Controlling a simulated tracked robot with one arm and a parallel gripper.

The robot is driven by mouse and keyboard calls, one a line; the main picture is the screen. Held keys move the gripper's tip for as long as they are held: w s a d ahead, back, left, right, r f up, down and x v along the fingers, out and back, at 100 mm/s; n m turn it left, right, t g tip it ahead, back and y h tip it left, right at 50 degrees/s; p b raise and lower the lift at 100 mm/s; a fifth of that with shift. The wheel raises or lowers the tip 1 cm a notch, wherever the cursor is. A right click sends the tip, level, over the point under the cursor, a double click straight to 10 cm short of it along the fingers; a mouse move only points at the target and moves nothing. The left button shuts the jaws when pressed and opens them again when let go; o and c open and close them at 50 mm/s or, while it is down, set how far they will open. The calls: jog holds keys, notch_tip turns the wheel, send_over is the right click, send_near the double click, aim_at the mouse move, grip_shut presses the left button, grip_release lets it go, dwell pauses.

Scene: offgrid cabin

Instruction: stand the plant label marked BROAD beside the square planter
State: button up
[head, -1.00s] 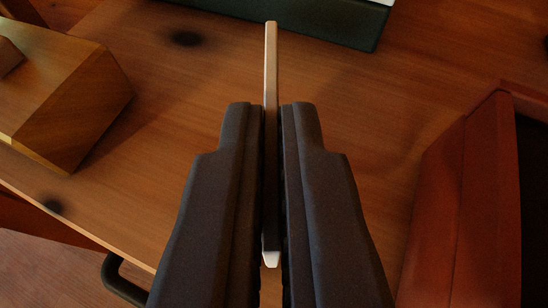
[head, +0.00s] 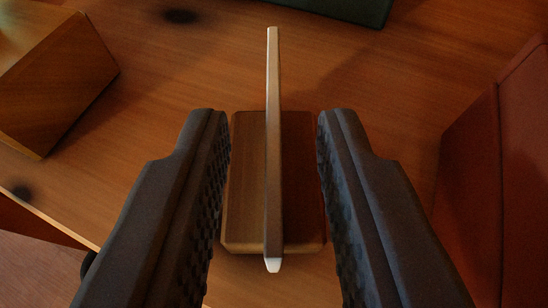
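A plant label (head: 273,70) stands upright, seen edge-on as a thin pale plate; its marking cannot be read from here. It rises from a wooden block-shaped base (head: 243,190) on the wooden table. My gripper (head: 272,113) is open around it, one finger on each side, with gaps between the fingers and the plate. A reddish box-like planter (head: 475,165) is at the right, partly cut off by the frame; it looks like the square planter, but its full shape is hidden.
A wooden block (head: 60,80) with slanted faces is at the left. A dark green object (head: 350,8) is at the top edge. The table (head: 170,110) has free room left of the label; its front edge runs along the lower left.

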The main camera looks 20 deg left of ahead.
jog(key=p+v, duration=0.2)
jog(key=v, duration=1)
jog(key=s+a+r+m+h, duration=0.1)
jog(key=a+r, duration=0.7)
jog(key=r, duration=0.3)
jog(key=a+r+m+h, duration=0.1)
jog(key=a+r+h, duration=0.1)
jog(key=a+r, duration=0.7)
jog(key=s+a+r+m+t+h, duration=0.1)
jog(key=s+a+r, duration=0.3)
jog(key=r, duration=0.5)
jog(key=s+a+r+m+t+h, duration=0.1)
jog(key=s+a+r, duration=0.3)
jog(key=r, duration=0.6)
jog(key=shift+s+r+m+t, duration=0.2)
jog(key=shift+s+m+t, duration=0.35)
jog(key=shift+s, duration=0.4)
notch_tip(320, 180, up, 6)
jog(key=p, duration=0.6)
jog(key=shift+a+f, duration=0.1)
jog(key=shift+a, duration=0.05)
